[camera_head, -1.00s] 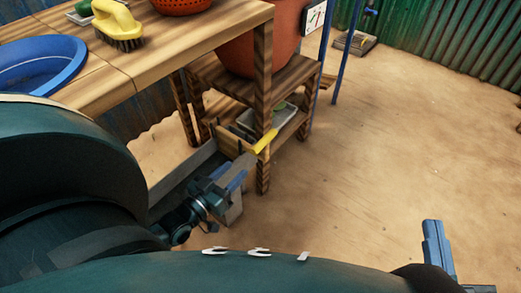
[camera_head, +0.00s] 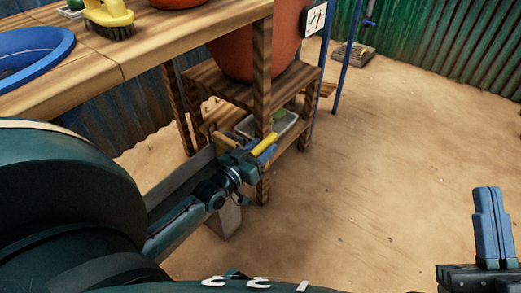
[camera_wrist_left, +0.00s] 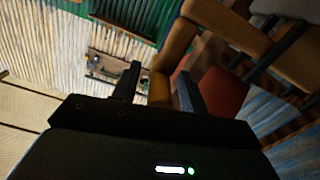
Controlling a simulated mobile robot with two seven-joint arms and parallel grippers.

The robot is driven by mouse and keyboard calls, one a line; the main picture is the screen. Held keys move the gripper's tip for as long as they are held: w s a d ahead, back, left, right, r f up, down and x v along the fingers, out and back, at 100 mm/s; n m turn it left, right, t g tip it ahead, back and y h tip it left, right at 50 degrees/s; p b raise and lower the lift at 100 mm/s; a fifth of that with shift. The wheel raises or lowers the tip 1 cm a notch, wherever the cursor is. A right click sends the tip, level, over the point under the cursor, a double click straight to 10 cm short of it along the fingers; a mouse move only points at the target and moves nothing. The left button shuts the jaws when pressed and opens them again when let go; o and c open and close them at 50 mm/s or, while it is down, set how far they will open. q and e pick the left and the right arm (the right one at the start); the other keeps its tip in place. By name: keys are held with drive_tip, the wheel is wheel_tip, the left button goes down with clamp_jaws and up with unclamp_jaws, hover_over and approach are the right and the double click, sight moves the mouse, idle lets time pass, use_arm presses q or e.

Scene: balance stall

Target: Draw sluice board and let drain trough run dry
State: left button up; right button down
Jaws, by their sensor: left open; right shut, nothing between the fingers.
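The grey drain trough (camera_head: 183,183) slopes beside the wooden stand, partly hidden by my left arm. A small wooden board (camera_head: 224,140) stands at its far end; I take it for the sluice board. A yellow handle-like bar (camera_head: 264,141) shows just beyond it; I cannot tell whether they are joined. My left gripper (camera_head: 258,154) is open at the yellow bar, in front of the stand's leg. Contact cannot be told. In the left wrist view the fingers (camera_wrist_left: 158,88) are apart, with brown wood behind them. My right gripper (camera_head: 489,228) is shut and empty at the lower right.
The wooden stand (camera_head: 262,80) carries a large terracotta pot (camera_head: 250,50) and, on its lower shelf, a grey tray (camera_head: 280,123). A blue basin (camera_head: 30,55) and a yellow brush (camera_head: 108,15) sit on the bench.

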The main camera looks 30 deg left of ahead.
use_arm(q)
clamp_jaws()
idle(0.3)
